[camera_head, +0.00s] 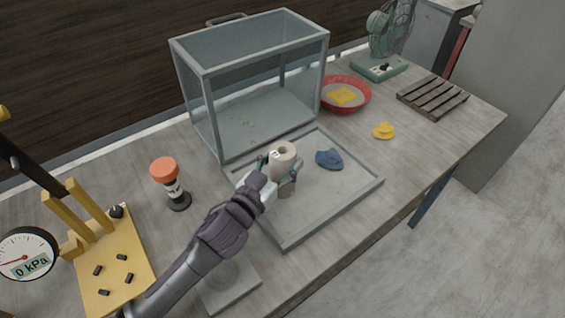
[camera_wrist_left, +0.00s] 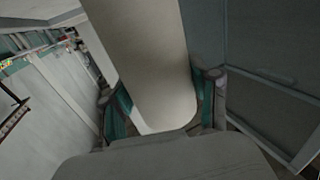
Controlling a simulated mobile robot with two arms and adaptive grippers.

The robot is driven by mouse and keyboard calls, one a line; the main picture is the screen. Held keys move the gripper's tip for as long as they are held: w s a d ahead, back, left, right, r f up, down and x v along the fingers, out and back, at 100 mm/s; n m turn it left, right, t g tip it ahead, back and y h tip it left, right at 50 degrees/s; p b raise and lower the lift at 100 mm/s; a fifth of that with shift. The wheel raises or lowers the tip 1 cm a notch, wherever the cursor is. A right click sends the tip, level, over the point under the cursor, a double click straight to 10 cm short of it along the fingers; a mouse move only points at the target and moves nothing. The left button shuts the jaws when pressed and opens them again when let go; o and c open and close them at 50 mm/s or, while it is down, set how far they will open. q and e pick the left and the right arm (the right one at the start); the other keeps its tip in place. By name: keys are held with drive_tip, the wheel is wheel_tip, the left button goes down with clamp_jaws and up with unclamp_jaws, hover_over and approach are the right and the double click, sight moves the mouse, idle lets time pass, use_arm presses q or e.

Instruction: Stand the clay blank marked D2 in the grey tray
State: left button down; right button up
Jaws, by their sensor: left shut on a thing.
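A pale beige clay blank (camera_head: 284,157), a cylinder with a hole in its top and a small white label, is in my left gripper (camera_head: 278,175). The label is too small to read. In the left wrist view the blank (camera_wrist_left: 143,60) is a large pale shape between the two fingers of the left gripper (camera_wrist_left: 162,105). The blank looks roughly upright over the grey tray (camera_head: 338,203). I cannot tell whether its base touches the tray floor. My fingers hide part of its side. My right gripper is in neither view.
A blue lump (camera_head: 328,158) lies in the tray, right of the blank. A glass tank (camera_head: 205,110) stands behind. A red bowl (camera_head: 362,101) and yellow lump (camera_head: 383,131) are farther right. An orange-topped bottle (camera_head: 166,170) and yellow press (camera_head: 118,262) stand left. The tray's front right is clear.

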use_arm(q)
drive_tip(key=shift+f, duration=0.1)
drive_tip(key=shift+c, duration=1.4)
unclamp_jaws()
drive_tip(key=b+v, duration=0.2)
drive_tip(key=v, duration=1)
